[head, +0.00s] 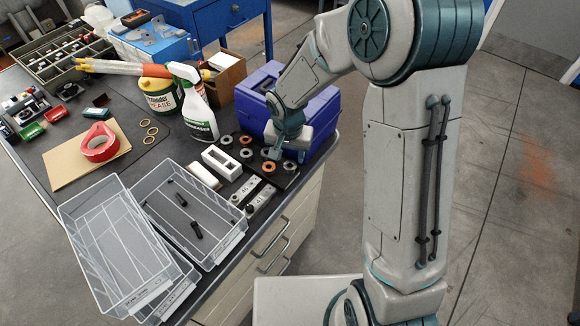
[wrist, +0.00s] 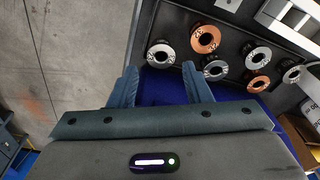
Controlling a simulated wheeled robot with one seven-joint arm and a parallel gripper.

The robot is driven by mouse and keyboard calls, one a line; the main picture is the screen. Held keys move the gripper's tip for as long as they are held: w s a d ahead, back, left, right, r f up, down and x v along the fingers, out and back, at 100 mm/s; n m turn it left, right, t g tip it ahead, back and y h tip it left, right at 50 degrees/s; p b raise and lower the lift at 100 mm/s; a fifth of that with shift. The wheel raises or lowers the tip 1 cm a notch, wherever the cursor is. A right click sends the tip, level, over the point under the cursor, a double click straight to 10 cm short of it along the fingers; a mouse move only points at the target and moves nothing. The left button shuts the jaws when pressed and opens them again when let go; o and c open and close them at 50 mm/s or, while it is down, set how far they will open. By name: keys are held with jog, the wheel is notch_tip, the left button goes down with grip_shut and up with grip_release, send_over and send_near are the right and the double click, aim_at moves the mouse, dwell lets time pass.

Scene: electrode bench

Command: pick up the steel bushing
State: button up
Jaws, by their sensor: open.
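Several ring-shaped bushings sit on a black board, some steel-grey and some copper. In the wrist view, one steel bushing (wrist: 160,54) lies just beyond my open gripper (wrist: 158,68), roughly in line with the gap between the fingertips. A copper bushing (wrist: 205,39) and another steel bushing (wrist: 215,68) lie to its right. Further right are a steel bushing (wrist: 258,57) and a copper one (wrist: 258,82). Nothing is visible between the fingers. In the head view, my gripper (head: 274,152) points down over the board's far right part, and partly hides bushings there.
A purple box (head: 318,120) stands close behind my gripper. A spray bottle (head: 196,105) and white blocks (head: 222,163) stand to the left of the board.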

aim_at(290, 162)
jog(key=f, duration=0.4)
jog(key=shift+w+f, duration=0.35)
jog(key=shift+f, duration=0.05)
jog(key=c, duration=0.8)
jog(key=shift+o, duration=0.2)
jog(key=shift+r, duration=0.1)
jog(key=shift+r, duration=0.6)
notch_tip(290, 162, up, 2)
jog(key=shift+r, duration=0.2)
jog(key=s+a+r+b, duration=0.1)
jog(key=s+a+r, duration=0.4)
jog(key=s, duration=0.5)
notch_tip(290, 162, up, 2)
jog(key=shift+s+r, duration=0.15)
jog(key=shift+s, duration=0.15)
